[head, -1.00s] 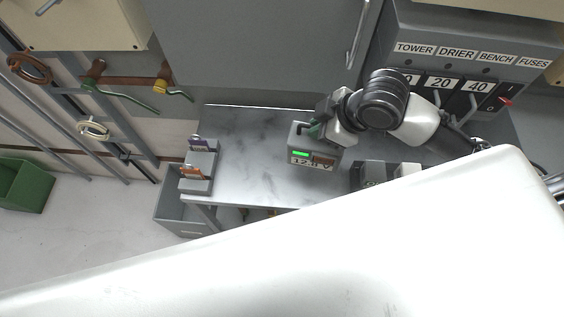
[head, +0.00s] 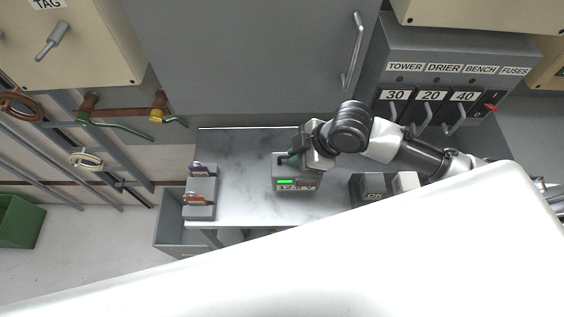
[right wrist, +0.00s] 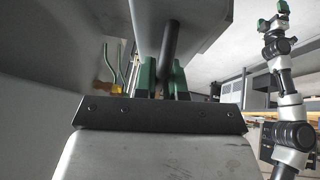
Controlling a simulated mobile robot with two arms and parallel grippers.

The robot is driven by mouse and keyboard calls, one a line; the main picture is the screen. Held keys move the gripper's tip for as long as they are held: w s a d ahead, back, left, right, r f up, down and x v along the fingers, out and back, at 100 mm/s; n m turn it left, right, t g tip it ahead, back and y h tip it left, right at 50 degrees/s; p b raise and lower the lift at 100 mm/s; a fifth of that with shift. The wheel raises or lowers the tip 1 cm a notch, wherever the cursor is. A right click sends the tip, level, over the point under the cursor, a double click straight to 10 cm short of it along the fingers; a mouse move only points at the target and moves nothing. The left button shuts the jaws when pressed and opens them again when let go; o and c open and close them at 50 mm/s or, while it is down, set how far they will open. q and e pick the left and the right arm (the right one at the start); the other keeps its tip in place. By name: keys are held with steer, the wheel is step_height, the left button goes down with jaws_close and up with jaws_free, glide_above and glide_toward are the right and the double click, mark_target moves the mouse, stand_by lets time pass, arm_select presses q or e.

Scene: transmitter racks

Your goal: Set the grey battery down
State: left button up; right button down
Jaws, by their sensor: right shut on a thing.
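The grey battery (head: 283,181) has a green-lit display and a voltage label on its front. In the head view it is upright over the middle of the grey bench top (head: 241,205). I cannot tell whether its base touches the bench. My right gripper (head: 296,158) is shut on the battery's handle, reaching in from the right. In the right wrist view the dark handle bar (right wrist: 170,50) stands between the green fingers. My left gripper (right wrist: 272,18) shows raised at the upper right of that view, open and empty.
A grey holder with tags (head: 200,192) stands at the bench's left end. A dark block marked OK (head: 374,189) is right of the battery. A lever panel (head: 455,75) is behind on the right. Bare bench lies between holder and battery.

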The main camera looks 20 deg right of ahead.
mark_target(282, 166)
steer(key=a, duration=0.1)
steer(key=w+a+f, duration=0.2)
steer(key=shift+a+p, duration=0.15)
steer(key=shift+p, duration=0.15)
step_height(282, 166, down, 3)
steer(key=shift+r+p, duration=0.1)
steer(key=shift+p, duration=0.3)
steer(key=shift+f, duration=0.75)
steer(key=c, duration=1.2)
jaws_free()
steer(key=shift+s, duration=0.15)
